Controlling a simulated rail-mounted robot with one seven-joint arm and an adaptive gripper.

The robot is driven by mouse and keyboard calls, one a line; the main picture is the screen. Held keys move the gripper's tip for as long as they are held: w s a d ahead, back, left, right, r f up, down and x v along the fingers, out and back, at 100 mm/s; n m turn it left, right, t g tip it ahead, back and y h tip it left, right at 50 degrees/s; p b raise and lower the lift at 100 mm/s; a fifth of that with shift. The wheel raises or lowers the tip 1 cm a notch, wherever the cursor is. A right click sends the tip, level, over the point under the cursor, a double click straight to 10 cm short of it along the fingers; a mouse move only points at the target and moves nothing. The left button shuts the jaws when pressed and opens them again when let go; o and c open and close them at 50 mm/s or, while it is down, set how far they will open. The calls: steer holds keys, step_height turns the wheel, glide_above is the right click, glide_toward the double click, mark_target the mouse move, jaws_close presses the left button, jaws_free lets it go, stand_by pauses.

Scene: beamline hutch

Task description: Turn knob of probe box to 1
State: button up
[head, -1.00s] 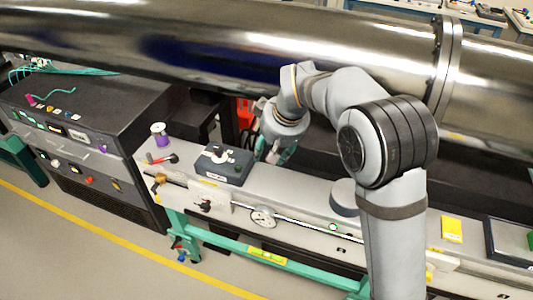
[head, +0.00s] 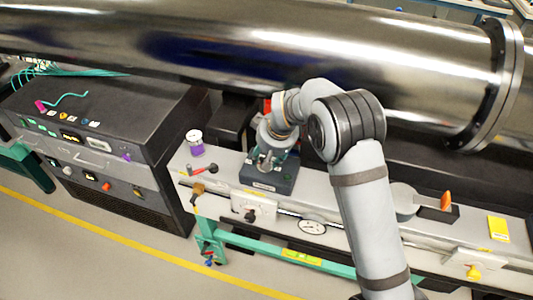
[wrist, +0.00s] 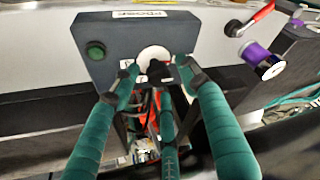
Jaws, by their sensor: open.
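The probe box (head: 284,180) is a dark grey-blue box on the pale bench ledge. In the wrist view the box (wrist: 115,35) shows an upside-down "PROBE" label, a green button (wrist: 96,50) and a round white knob (wrist: 153,55). Small white marks sit beside the knob, too small to read. My gripper (head: 266,162) is over the box in the head view and hides the knob there. In the wrist view my gripper (wrist: 157,76) has its teal fingers open, with the tips close to the knob. I cannot tell whether they touch it. The knob's setting is not readable.
A purple-and-white spool (head: 195,143) and a red-handled valve (head: 203,169) are left of the box. The large steel pipe (head: 250,60) runs behind. A black instrument rack (head: 100,150) stands at left. A yellow block (head: 498,229) lies far right on the bench.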

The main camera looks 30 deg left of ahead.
steer(key=shift+c, duration=1.4)
steer(key=shift+a+r, duration=0.15)
steer(key=c, duration=0.8)
